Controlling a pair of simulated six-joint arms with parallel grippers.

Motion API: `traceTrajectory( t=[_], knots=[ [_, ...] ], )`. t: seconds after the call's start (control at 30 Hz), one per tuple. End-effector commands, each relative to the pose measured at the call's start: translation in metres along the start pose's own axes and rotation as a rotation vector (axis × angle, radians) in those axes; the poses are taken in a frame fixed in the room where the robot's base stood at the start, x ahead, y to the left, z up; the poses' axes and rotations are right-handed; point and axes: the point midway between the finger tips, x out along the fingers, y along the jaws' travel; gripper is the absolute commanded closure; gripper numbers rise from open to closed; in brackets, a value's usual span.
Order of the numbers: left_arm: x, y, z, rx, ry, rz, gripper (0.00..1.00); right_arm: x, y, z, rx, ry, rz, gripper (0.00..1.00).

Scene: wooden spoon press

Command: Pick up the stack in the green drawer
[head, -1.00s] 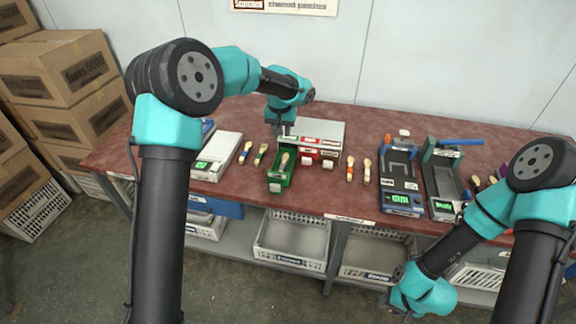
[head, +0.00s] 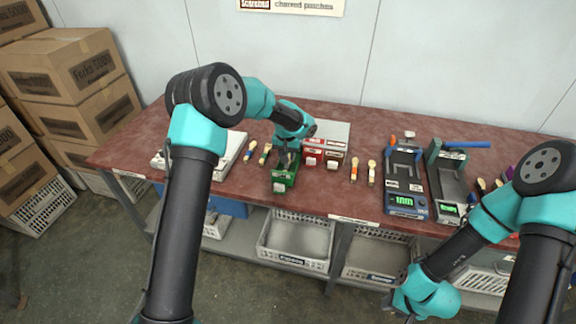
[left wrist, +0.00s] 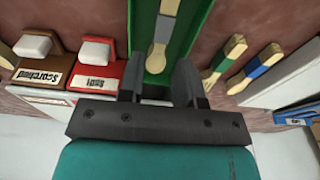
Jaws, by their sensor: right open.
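The green drawer (head: 285,181) stands pulled out on the red-brown table. In the left wrist view it is a green tray (left wrist: 197,22) with a stack of wooden spoons (left wrist: 165,30) lying lengthwise in it, with a grey band around it. My left gripper (left wrist: 158,82) points down over the drawer, its two dark fingers apart on either side of the stack's near end. In the head view this gripper (head: 286,160) covers most of the stack. I cannot tell whether the fingers touch it. My right gripper (head: 388,303) hangs open, low in front of the table, far from the drawer.
A red drawer (left wrist: 98,76) and a brown drawer (left wrist: 40,72) sit beside the green one. Banded spoons (left wrist: 225,60) lie on its other side, near a white scale (head: 232,147). Two dark devices with green displays (head: 405,180) stand farther right.

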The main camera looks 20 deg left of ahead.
Motion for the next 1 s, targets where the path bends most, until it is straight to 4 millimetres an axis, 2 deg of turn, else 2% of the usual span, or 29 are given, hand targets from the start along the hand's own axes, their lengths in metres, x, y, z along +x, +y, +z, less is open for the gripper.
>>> traceTrajectory(
  t=[0.47,0.8,1.0],
  knots=[
    [0.008,0.000,0.000,0.000,-0.001,0.000,0.68,0.000,0.000,0.000,0.000,0.000,0.000,0.57],
    [0.050,-0.001,0.000,-0.001,-0.001,0.000,0.68,0.000,0.000,0.000,0.000,0.000,0.000,0.57],
    [0.056,-0.001,0.000,0.000,0.001,0.000,0.68,0.000,0.000,0.000,0.000,0.000,0.000,0.57]
  ],
)
